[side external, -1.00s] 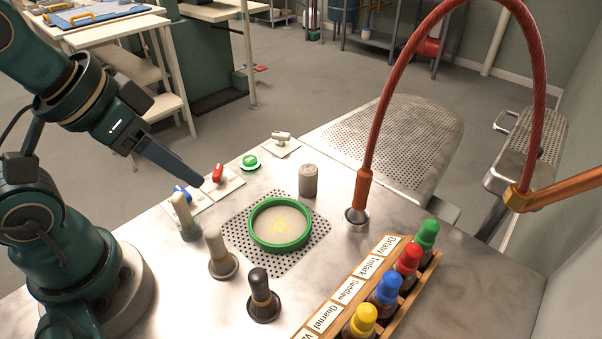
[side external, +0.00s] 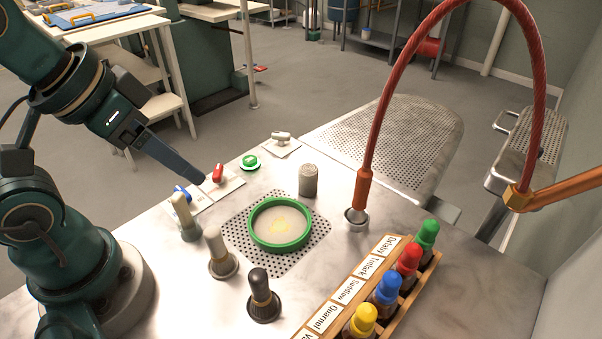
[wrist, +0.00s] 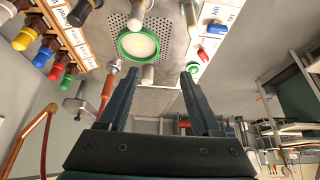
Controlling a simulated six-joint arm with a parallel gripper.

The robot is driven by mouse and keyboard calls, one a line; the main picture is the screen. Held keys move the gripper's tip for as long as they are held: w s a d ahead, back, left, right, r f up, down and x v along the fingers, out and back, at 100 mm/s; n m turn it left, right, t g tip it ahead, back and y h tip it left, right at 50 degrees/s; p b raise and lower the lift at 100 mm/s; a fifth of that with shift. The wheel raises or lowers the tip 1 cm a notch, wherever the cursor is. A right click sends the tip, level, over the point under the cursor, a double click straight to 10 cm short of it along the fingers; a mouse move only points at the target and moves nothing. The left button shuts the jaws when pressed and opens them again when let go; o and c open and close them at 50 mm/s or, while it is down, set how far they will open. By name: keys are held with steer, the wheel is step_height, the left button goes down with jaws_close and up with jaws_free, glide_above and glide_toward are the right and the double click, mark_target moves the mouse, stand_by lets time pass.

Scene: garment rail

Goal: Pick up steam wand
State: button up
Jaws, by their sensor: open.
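The steam wand (side external: 362,190) looks to be the copper-coloured handle at the end of the red hose, upright with its lower end in a small metal cup on the steel bench. It also shows in the wrist view (wrist: 107,88), left of the fingers. My gripper (wrist: 161,75) is open and empty, with clear space between its two fingers. In the side view my gripper (side external: 200,178) is above the bench's left edge, well to the left of the wand and not touching it. From that side its fingers overlap.
A green ring (side external: 280,224) lies on a perforated plate, with a grey cylinder (side external: 308,180) behind it. Several upright brushes stand at left. A wooden rack (side external: 404,290) of capped bottles stands front right. A perforated pressing board (side external: 392,140) extends behind. The red hose (side external: 385,90) arches overhead.

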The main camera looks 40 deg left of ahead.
step_height(320, 180, up, 5)
steer(key=w+d+r, duration=0.3)
steer(key=w, duration=0.5)
glide_above(362, 171)
step_height(362, 171, down, 4)
steer(key=shift+g, duration=0.4)
step_height(362, 171, down, 11)
steer(key=shift+w+f, duration=0.15)
steer(key=shift+f, duration=0.05)
steer(key=shift+x, duration=2.8)
jaws_close()
